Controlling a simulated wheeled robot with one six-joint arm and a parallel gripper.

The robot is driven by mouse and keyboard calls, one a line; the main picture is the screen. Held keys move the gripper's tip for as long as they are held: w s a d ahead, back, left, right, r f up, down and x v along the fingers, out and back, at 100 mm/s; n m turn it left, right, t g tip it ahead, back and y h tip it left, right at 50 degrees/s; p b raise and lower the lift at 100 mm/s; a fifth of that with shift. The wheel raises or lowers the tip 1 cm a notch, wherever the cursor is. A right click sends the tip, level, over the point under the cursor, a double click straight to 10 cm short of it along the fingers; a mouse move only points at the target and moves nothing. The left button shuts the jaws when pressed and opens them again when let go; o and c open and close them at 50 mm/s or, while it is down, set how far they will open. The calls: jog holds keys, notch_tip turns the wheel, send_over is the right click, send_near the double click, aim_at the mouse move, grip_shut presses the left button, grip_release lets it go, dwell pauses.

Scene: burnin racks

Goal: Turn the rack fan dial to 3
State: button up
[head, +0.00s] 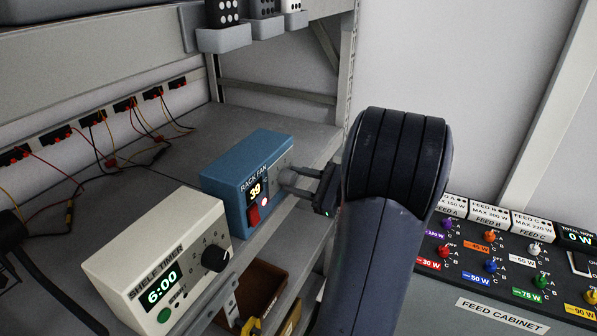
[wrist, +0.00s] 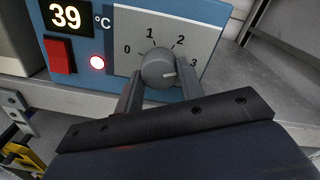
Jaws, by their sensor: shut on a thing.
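The rack fan (head: 243,165) is a blue box with a grey panel on the shelf in the head view. Its display reads 39 °C in the wrist view. The round grey dial (wrist: 157,62) is on the panel, with marks 0, 1, 2 and 3 around it. Its pale pointer line points right, toward the 3. My gripper (wrist: 159,78) is shut on the dial, one finger on each side. In the head view my gripper (head: 285,181) reaches the panel from the right, and the dial is partly hidden by the fingers.
A red switch (wrist: 59,54) and a lit red lamp (wrist: 97,62) sit left of the dial. The cream shelf timer (head: 150,262) stands close by. The feed cabinet (head: 505,313) is at the right. Wires and sockets (head: 124,104) run along the back.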

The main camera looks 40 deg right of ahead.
jog(key=shift+m+p, duration=0.65)
jog(key=shift+m, duration=0.15)
jog(key=shift+f, duration=0.15)
jog(key=o, duration=1)
jog(key=b+v, duration=0.2)
jog(key=v, duration=0.9)
jog(key=shift+w, duration=0.15)
